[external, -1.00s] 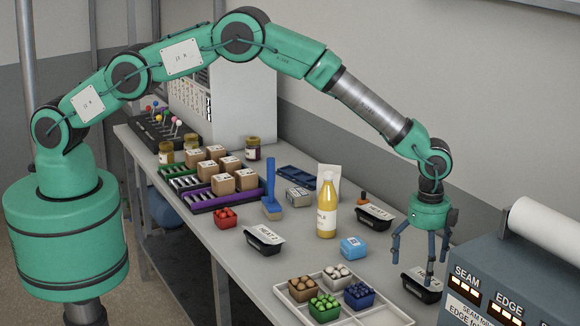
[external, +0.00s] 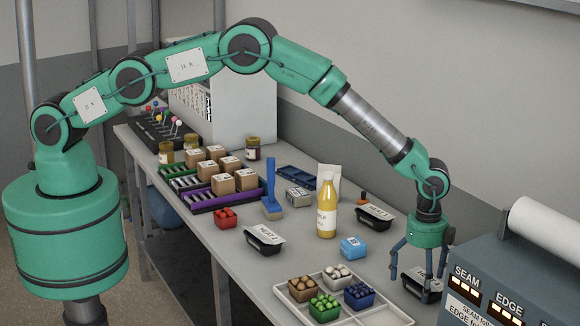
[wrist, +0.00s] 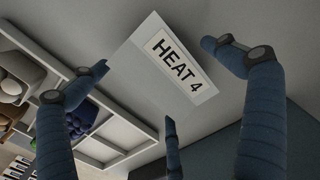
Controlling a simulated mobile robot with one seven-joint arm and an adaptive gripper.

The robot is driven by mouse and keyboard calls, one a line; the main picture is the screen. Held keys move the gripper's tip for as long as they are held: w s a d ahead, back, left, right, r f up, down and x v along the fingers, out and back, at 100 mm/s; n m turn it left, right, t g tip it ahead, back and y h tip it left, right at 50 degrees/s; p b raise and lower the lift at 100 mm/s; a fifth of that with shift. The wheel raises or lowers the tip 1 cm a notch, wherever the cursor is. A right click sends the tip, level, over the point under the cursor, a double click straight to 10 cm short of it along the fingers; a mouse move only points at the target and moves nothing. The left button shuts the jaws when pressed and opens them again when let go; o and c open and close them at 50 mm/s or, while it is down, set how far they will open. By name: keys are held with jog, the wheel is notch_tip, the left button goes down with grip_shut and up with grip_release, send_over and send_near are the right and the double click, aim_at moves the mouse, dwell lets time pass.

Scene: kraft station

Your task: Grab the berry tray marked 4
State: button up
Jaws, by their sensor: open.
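The tray marked HEAT 4 has a pale labelled top (wrist: 178,66) in the wrist view. In the external view this dark tray (external: 411,285) sits on the table beside the blue-grey machine, partly hidden by my fingers. My gripper (external: 418,282) is open, low over the tray, with its fingers spread around it. In the wrist view the three fingers of my gripper (wrist: 161,80) stand apart around the label. I cannot tell whether any finger touches the tray.
A white divided tray (external: 370,318) with several small punnets is close on the left. The sealing machine (external: 530,270) stands close on the right. A blue box (external: 353,247), a yellow bottle (external: 327,207) and two other HEAT trays (external: 264,239) (external: 374,216) stand farther back.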

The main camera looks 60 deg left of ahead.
jog(key=shift+f, duration=0.3)
dwell(0.4)
jog(key=c, duration=1.3)
